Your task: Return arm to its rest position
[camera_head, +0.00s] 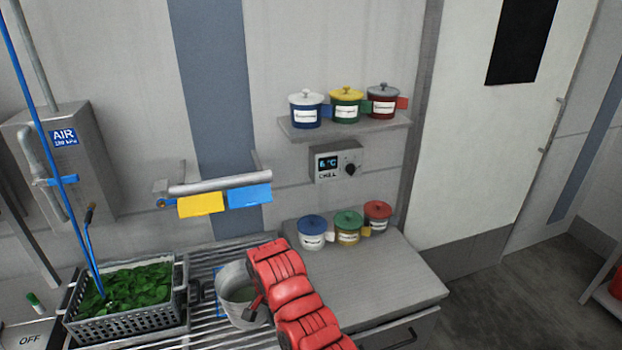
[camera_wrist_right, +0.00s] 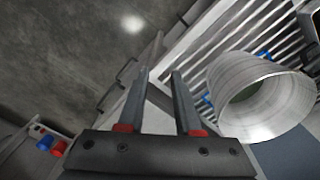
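My red right arm (camera_head: 292,292) comes in from the bottom right of the head view and passes in front of a grey metal bucket on a slatted rack. My right gripper (camera_wrist_right: 160,72) shows in the wrist view with its two fingers apart and nothing between them. The bucket (camera_wrist_right: 232,92) is to the right of the fingers there, apart from them in the picture. In the head view the bucket (camera_head: 232,290) is partly hidden by the arm. My left gripper is not in view.
A grey crate of greens (camera_head: 130,325) stands left of the bucket. Three lidded pots stand on the counter (camera_head: 385,275) and three on a wall shelf (camera_head: 350,132). A rail holds yellow (camera_head: 201,204) and blue (camera_head: 250,195) cloths.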

